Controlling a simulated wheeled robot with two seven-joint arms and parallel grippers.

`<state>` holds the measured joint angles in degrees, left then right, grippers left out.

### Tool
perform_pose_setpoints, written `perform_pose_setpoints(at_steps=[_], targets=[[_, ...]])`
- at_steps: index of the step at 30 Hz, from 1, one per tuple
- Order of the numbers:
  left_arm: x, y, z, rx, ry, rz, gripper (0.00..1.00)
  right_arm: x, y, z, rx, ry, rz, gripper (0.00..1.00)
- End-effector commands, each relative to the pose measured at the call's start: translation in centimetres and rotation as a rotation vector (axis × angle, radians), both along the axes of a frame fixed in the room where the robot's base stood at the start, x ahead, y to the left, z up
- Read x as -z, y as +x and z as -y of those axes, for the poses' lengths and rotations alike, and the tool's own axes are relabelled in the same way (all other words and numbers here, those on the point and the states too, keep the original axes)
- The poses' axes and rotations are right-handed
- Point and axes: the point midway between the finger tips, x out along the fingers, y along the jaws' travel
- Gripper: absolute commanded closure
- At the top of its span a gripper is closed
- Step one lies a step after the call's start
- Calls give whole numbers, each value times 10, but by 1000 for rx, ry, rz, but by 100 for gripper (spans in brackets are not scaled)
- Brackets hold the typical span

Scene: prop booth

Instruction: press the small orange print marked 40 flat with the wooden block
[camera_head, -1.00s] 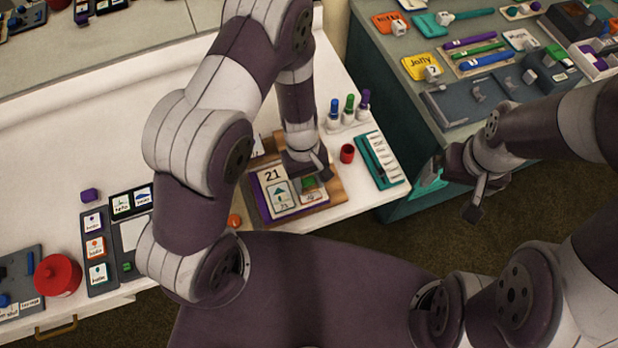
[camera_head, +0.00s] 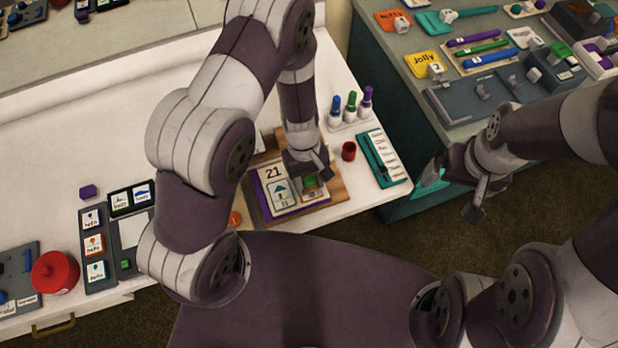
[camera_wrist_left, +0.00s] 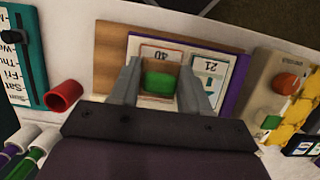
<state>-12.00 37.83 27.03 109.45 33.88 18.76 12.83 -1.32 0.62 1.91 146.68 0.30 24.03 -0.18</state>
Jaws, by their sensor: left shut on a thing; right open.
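My left gripper (camera_head: 309,172) is shut on the wooden block, whose green top (camera_wrist_left: 160,83) shows between the fingers in the left wrist view. The block is over the print marked 40 (camera_wrist_left: 160,52), which has an orange-red band. The block and fingers hide much of this print, and I cannot tell whether they touch. Beside it lies the print marked 21 (camera_head: 273,174), with a teal picture. Both are on a purple-edged pad on a wooden board (camera_head: 333,182). My right gripper (camera_head: 453,191) is open and empty, beyond the white table's right edge.
A red cup (camera_head: 349,151), several markers (camera_head: 350,105) and a teal day-label strip (camera_head: 383,157) stand right of the board. An orange knob (camera_wrist_left: 287,83) is on a beige device beside it. A red pot (camera_head: 55,273) is at the left. Open white table lies behind my left arm.

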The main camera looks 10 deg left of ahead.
Motion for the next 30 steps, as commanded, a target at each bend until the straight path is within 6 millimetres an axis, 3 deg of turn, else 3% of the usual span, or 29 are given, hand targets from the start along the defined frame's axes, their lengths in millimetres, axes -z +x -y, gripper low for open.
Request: perform_pose_setpoints(at_steps=[30], targets=[[9,1,-1,0,0,0,78,7,0,0,0,0,0,0]])
